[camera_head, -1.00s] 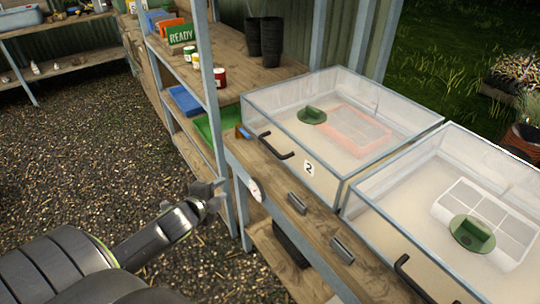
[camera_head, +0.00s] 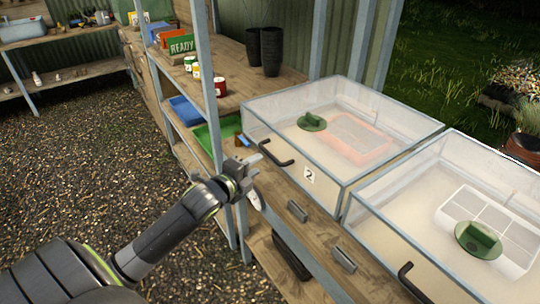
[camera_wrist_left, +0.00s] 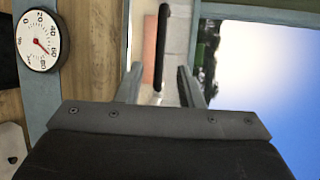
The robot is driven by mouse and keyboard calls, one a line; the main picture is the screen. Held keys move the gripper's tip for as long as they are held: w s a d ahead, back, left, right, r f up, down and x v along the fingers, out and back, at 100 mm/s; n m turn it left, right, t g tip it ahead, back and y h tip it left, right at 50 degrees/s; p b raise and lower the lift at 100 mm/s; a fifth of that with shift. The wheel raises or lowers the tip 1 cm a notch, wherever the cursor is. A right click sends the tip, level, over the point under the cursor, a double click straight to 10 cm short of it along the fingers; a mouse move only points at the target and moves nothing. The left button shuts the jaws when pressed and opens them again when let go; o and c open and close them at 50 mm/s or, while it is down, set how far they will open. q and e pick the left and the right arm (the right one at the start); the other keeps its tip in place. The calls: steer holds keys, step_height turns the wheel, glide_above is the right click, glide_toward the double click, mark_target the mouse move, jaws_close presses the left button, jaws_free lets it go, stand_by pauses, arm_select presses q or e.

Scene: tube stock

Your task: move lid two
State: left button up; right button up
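The clear box marked 2 (camera_head: 309,176) stands on the wooden bench, with its transparent lid (camera_head: 340,95) lying shut over it. A black bar handle (camera_head: 275,152) is on the front of box 2, and it also shows in the left wrist view (camera_wrist_left: 162,45). My left gripper (camera_head: 252,156) is in front of this handle, at the bench's front left corner. In the left wrist view its fingers are apart, with the handle showing beyond the gap between them (camera_wrist_left: 160,72). Nothing is held. My right gripper is not in view.
A second clear box (camera_head: 392,235) with its own black handle (camera_head: 410,283) stands to the right. Inside box 2 are a green disc (camera_head: 312,122) and an orange tray (camera_head: 362,152). A shelf post (camera_head: 207,85) rises left of the bench. A dial (camera_wrist_left: 39,40) is beside the gripper.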

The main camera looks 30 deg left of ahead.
mark_target(269, 156)
arm_select(q)
steer(key=w, duration=0.2)
steer(key=w+f, duration=0.1)
steer(key=w, duration=0.5)
steer(key=shift+w+f, duration=0.25)
steer(key=shift+f, duration=0.05)
jaws_close()
